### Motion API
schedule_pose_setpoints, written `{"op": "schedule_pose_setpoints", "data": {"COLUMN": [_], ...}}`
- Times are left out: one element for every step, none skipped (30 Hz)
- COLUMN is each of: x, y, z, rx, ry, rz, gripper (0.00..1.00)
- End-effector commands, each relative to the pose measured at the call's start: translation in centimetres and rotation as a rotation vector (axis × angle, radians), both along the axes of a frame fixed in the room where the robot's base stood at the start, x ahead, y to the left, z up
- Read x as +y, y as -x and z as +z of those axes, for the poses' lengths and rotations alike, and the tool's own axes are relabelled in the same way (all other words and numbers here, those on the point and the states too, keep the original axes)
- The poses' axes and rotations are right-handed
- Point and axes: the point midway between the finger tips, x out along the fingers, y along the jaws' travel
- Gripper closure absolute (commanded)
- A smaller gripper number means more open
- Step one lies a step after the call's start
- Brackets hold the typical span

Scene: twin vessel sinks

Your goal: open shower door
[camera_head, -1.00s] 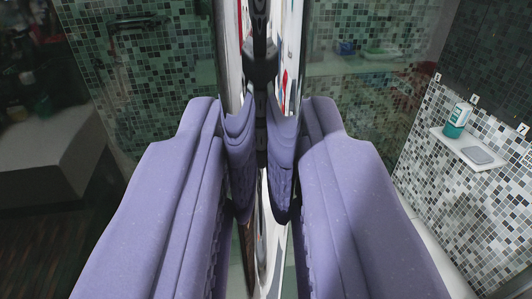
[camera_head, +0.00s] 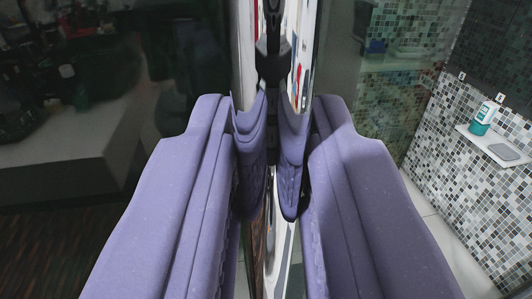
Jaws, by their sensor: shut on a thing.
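My gripper (camera_head: 272,150) shows its two purple fingers at the bottom middle of the view. They are closed around a shiny chrome vertical bar, the shower door handle (camera_head: 302,40), at the door's edge. The fingers hide part of the handle, and its reflection shows the purple fingers. The shower door (camera_head: 180,70) is dark reflective glass to the left of the handle. It mirrors a counter and a dark floor.
To the right is a mosaic-tiled wall (camera_head: 450,150) with a small white shelf (camera_head: 490,146). A teal bottle (camera_head: 482,118) and a grey soap dish or bar (camera_head: 503,152) are on it. Pale floor shows at the wall's foot.

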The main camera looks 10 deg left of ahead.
Motion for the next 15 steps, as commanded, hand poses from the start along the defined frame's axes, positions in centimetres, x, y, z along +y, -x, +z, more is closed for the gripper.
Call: {"op": "schedule_pose_setpoints", "data": {"x": [0.04, 0.04, 0.04, 0.03, 0.03, 0.02, 0.01, 0.01, 0.00, -0.01, -0.01, -0.02, -0.04, -0.06, -0.10], "y": [0.02, 0.02, 0.02, 0.01, 0.01, 0.01, 0.01, 0.01, 0.01, 0.01, 0.01, 0.04, 0.12, 0.26, 0.59], "z": [-0.14, -0.13, -0.13, -0.11, -0.10, -0.08, -0.07, -0.05, -0.04, -0.03, -0.02, 0.00, 0.02, 0.07, 0.17], "rx": [0.003, 0.002, 0.002, 0.002, 0.002, 0.001, 0.001, 0.001, 0.000, 0.000, 0.000, 0.000, 0.000, -0.001, -0.002], "ry": [0.000, 0.000, 0.000, 0.000, 0.000, 0.000, 0.000, 0.000, 0.000, 0.000, 0.000, 0.000, 0.000, 0.000, 0.000], "rz": [0.001, 0.001, 0.001, 0.001, 0.001, 0.001, 0.001, 0.001, 0.000, 0.000, 0.000, 0.000, 0.000, 0.000, 0.000], "gripper": [1.00, 1.00, 0.69, 0.62, 0.62, 0.62, 0.62, 0.62, 0.62, 0.62, 0.62, 0.62, 0.62, 0.62, 0.62]}}
